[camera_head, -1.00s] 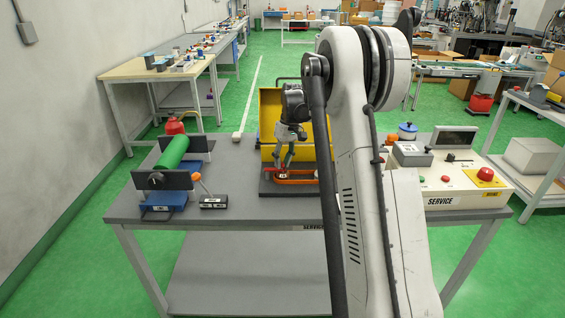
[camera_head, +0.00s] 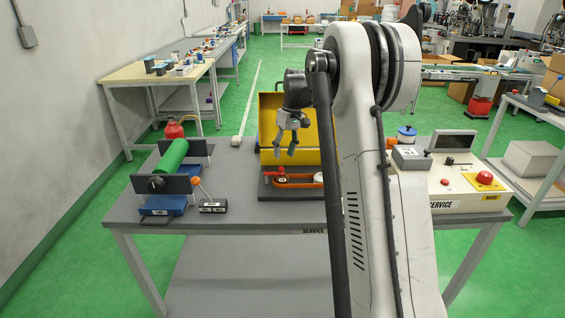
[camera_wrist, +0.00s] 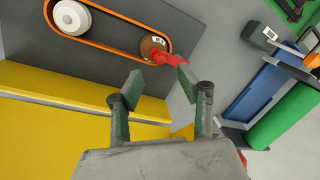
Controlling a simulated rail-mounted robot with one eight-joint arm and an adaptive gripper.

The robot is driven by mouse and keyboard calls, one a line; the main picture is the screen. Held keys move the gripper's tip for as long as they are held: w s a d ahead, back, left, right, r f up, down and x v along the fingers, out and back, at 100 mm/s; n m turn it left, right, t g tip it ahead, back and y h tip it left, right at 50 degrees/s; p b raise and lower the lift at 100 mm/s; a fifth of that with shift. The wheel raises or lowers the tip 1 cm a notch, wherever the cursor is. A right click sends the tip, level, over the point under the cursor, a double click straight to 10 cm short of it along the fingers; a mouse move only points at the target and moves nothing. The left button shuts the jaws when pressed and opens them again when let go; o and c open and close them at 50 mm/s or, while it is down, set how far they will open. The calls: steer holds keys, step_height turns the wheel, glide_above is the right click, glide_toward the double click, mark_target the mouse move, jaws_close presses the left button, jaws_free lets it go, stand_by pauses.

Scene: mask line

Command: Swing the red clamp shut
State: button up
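The red clamp (camera_wrist: 172,58) lies at one end of the orange belt (camera_wrist: 97,45), beside the brown pulley (camera_wrist: 153,47), in the wrist view. A white pulley (camera_wrist: 71,16) sits inside the belt's other end. In the head view the clamp (camera_head: 274,170) is small, at the left end of the belt on the dark plate (camera_head: 292,192). I cannot tell whether it is fully shut. My gripper (camera_head: 285,153) is open and empty above the plate; its fingers (camera_wrist: 160,76) are apart in the wrist view, with the clamp beyond them, not held.
A yellow panel (camera_head: 268,112) stands behind the plate. A green roller (camera_head: 172,154) on a blue-based stand is left. A control box with a red button (camera_head: 485,178) is right. The grey table (camera_head: 240,215) has bare room in front of the plate.

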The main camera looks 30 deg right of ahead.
step_height(320, 180, up, 6)
steer(key=d, duration=0.1)
steer(key=shift+d+r, duration=0.15)
steer(key=shift+r, duration=0.05)
stand_by(0.3)
steer(key=s+a+r+t+h, duration=0.15)
steer(key=s+a+r, duration=0.25)
steer(key=s+a, duration=0.5)
steer(key=s+a+r+t+h, duration=0.1)
steer(key=s+a+r+t, duration=0.1)
steer(key=s+a+r, duration=0.65)
steer(key=s+a+f+t, duration=0.2)
steer(key=s+a+f, duration=0.4)
steer(key=s, duration=0.3)
steer(key=s+a+f+t, duration=0.1)
steer(key=s+a+f, duration=0.5)
steer(key=s, duration=0.2)
steer(key=shift+s+a+t, duration=0.3)
steer(key=shift+s+t, duration=0.05)
